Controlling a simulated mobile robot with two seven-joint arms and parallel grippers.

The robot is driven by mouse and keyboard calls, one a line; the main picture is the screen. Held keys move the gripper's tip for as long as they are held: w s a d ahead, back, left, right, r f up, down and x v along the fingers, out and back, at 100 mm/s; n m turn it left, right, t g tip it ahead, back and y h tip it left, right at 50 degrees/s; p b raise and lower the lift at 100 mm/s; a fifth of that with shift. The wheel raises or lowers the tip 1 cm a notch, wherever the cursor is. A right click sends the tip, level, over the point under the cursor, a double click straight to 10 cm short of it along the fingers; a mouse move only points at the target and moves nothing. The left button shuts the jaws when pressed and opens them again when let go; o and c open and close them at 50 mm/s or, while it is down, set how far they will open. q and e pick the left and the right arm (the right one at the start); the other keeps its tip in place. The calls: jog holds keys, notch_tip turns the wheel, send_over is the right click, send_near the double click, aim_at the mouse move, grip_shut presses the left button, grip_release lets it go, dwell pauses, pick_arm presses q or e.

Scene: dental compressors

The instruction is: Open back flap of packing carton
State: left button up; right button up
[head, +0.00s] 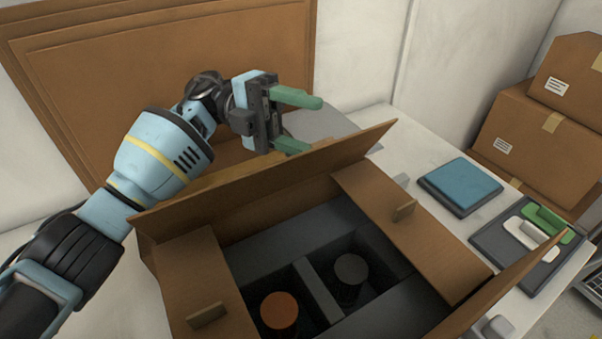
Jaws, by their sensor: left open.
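The packing carton (160,262) stands on the white table, seen from above. Its back flap (265,180) is raised and tilts along the far edge. The left side flap (195,275) and right side flap (410,230) lie roughly level, each with a small tab. The front flap (500,285) stands raised at the lower right. Inside are dark grey dividers, an orange-topped cylinder (279,310) and a dark cylinder (350,272). My left gripper (305,124) is open and empty, behind and above the back flap, its lower green finger close to the flap's top edge; I cannot tell whether they touch. My right gripper is out of view.
A blue pad (460,183) and a dark tray (490,235) with green and white pieces lie on the table (385,125) to the right. Closed cartons (535,140) are stacked at the far right. A brown panel (130,60) stands against the wall behind my arm.

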aim_at(274, 169)
pick_arm(q)
jog(key=s, duration=0.4)
jog(key=s+r, duration=0.1)
jog(key=s, duration=0.3)
jog(key=s+r, duration=0.1)
jog(key=s, duration=0.4)
jog(key=shift+c, duration=1.4)
jog(key=shift+c, duration=0.3)
